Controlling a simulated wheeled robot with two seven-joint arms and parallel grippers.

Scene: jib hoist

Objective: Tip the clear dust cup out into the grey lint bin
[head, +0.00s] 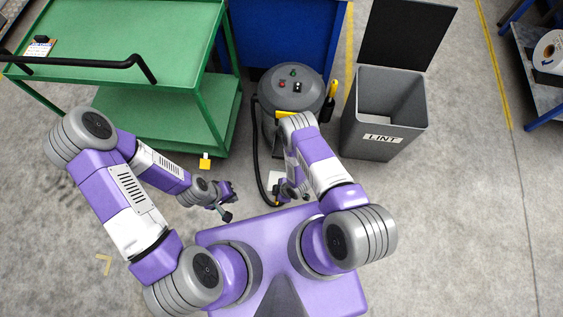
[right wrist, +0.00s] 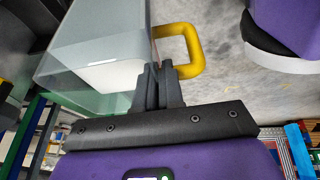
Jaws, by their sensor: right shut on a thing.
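The clear dust cup (right wrist: 95,50) with its yellow handle (right wrist: 190,50) fills the upper left of the right wrist view. My right gripper (right wrist: 160,85) is shut on the handle, and pale grey matter shows inside the cup. In the head view my right gripper (head: 290,193) is low in front of the vacuum, with a pale part of the cup (head: 273,180) beside it, mostly hidden by my arm. The grey lint bin (head: 385,112), labelled LINT, stands to the right with its dark lid raised. My left gripper (head: 228,202) is open and empty over the floor.
The grey vacuum canister (head: 291,88) stands behind my right arm, its black hose (head: 257,150) curving down its left side. A green cart (head: 180,110) stands at left. A shelf (head: 545,70) is at far right. Floor right of the bin is clear.

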